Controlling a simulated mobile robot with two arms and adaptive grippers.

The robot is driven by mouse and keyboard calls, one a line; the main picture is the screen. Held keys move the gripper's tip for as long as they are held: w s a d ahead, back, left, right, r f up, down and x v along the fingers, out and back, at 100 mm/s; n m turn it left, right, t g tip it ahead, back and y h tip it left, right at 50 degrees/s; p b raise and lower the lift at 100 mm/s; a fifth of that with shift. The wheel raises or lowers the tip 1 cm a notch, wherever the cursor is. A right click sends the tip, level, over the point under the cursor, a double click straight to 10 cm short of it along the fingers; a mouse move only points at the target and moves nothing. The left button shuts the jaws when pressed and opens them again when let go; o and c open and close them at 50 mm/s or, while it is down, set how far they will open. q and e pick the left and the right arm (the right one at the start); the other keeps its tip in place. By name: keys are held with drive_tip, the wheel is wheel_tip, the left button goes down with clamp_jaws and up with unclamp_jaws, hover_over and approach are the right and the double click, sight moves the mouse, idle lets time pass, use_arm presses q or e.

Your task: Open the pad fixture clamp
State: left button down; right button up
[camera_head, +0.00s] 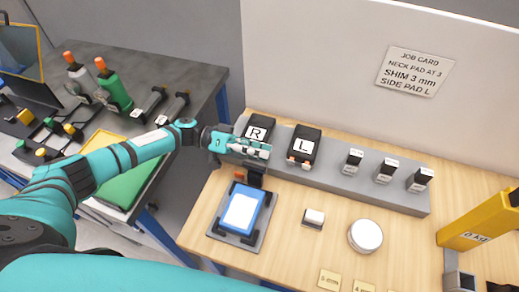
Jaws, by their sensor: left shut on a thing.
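The pad fixture (219,228) is a dark plate at the front left of the wooden table, holding a blue-framed pad with a pale face (241,211). Its black clamp (255,180) stands at the back edge, with a small orange-red part beside it. My left gripper (262,149) is just above and behind the clamp, in front of the R block. It is shut on what appears to be the clamp's lever; the fingers hide the contact. Whether the clamp presses on the pad is too small to tell. My right gripper is not in view.
Blocks marked R (257,132) and L (305,145) stand on a grey rail (335,184) with several small labelled blocks. A white-topped round thing (365,236) and a small block (314,217) lie right of the fixture. A yellow 0 kg device (480,222) stands far right.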

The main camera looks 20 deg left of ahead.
use_arm(q)
drive_tip(key=shift+f, duration=0.35)
drive_tip(key=c, duration=1.4)
unclamp_jaws()
drive_tip(key=shift+r, duration=0.15)
drive_tip(key=a, duration=1.2)
drive_tip(key=shift+w, duration=0.15)
